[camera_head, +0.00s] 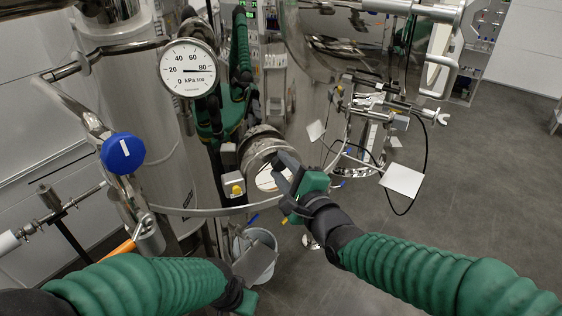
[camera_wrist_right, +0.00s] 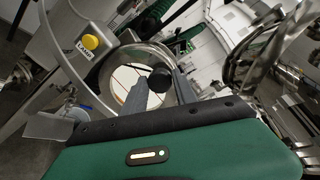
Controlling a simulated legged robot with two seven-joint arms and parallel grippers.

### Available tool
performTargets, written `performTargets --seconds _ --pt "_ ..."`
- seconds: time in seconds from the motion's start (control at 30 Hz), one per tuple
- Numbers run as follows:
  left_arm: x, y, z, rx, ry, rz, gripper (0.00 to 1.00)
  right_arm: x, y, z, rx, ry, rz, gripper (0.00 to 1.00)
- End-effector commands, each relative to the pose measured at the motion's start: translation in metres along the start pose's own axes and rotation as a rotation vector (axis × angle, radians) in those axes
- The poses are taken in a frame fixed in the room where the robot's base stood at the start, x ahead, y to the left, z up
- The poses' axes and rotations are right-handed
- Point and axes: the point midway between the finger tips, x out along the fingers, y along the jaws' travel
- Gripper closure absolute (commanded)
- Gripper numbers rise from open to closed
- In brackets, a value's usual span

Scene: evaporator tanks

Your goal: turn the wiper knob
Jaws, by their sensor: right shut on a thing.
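The round sight glass (camera_head: 262,155) with a steel rim sits on the tank in the middle of the head view. It also shows in the right wrist view (camera_wrist_right: 150,50). The wiper knob (camera_wrist_right: 160,78) is a small black knob at the glass, seen between the fingers in the right wrist view. My right gripper (camera_head: 283,172) reaches the right side of the glass. In the right wrist view its two grey fingers (camera_wrist_right: 160,92) are shut on the knob. In the head view the fingers hide the knob. My left gripper (camera_head: 246,302) is low, at the bottom edge; its fingers cannot be made out.
A yellow lamp button (camera_head: 236,190) sits beside the glass. A pressure gauge (camera_head: 188,68) and a blue valve knob (camera_head: 123,153) are at left. A bucket (camera_head: 250,243) stands below. Cables and a white tag (camera_head: 401,179) hang at right; the floor beyond is free.

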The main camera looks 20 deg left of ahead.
Motion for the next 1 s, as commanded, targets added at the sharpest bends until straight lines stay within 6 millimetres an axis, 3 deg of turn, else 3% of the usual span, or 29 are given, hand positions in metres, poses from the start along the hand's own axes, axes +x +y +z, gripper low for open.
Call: performTargets --seconds 0.63,0.67,0.7,0.83,1.0 --pt "-0.0052 0.0000 -0.0012 0.000 0.000 0.000 1.00 -0.0007 0.0079 -0.0050 0.060 0.004 0.018 1.00" --pt "-0.0052 0.0000 -0.0012 0.000 0.000 0.000 1.00 -0.0007 0.0080 -0.0050 0.060 0.004 0.018 0.65" --pt "-0.0051 0.0000 -0.0012 0.000 0.000 0.000 1.00 -0.0007 0.0079 -0.0050 0.060 0.004 0.018 0.60" --pt "-0.0052 0.0000 -0.0012 0.000 0.000 0.000 1.00 -0.0004 0.0063 -0.0038 0.059 0.002 0.014 0.45" --pt "-0.0055 0.0000 -0.0013 0.000 0.000 0.000 1.00 -0.0002 0.0044 -0.0015 0.056 -0.001 0.009 0.45"
